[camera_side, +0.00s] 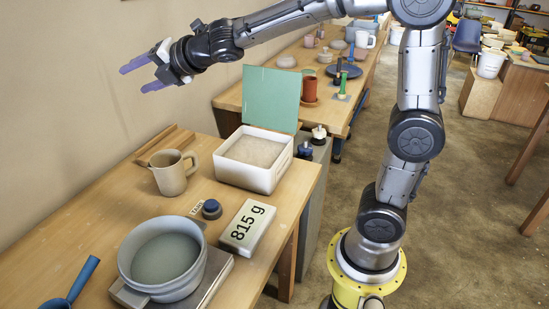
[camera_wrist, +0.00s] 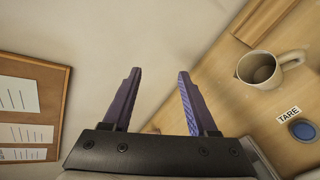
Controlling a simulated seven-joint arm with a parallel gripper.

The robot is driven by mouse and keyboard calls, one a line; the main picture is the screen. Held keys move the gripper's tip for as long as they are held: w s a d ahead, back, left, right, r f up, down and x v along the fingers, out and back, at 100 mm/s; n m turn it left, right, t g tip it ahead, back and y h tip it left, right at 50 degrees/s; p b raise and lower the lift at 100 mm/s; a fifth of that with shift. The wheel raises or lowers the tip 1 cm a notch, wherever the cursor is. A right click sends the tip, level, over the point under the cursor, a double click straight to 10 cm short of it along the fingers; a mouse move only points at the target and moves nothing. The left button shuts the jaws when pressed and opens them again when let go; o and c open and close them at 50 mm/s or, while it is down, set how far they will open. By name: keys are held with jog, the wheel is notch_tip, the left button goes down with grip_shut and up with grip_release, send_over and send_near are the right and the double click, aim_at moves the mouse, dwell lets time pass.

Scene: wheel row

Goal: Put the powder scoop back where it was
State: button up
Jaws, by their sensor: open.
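The powder scoop (camera_side: 69,290) is blue and lies at the lower left of the side view, partly cut off by the frame edge. Its handle points up and to the right. It does not show in the wrist view. My gripper (camera_side: 138,76) is open and empty, raised high near the wall, well above the table and far from the scoop.
A grey bowl (camera_side: 131,275) of greyish contents sits on a scale, with a display (camera_side: 247,228) reading 815 g. A blue button (camera_side: 211,209) beside a TARE label and a beige jug (camera_side: 174,174) stand between bowl and bin. A wooden tray (camera_side: 163,145) lies by the wall.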

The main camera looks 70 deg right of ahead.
jog(key=s+d+f+m+g+h, duration=0.1)
jog(key=s+d+m+g+h, duration=0.3)
jog(key=s+m, duration=0.7)
jog(key=s+f+m+g+y, duration=0.1)
jog(key=s+f+m, duration=0.2)
jog(key=s, duration=0.4)
jog(key=s+a+f+m+g+y, duration=0.1)
jog(key=s+f+m, duration=0.3)
jog(key=s, duration=0.4)
jog(key=s+f+m+g+y, duration=0.1)
jog(key=s+f+m, duration=0.3)
jog(key=s, duration=0.4)
jog(key=shift+s+a+m+g, duration=0.2)
jog(key=shift+a+m+g, duration=0.25)
jog(key=shift+m, duration=0.35)
jog(key=shift+d, duration=0.1)
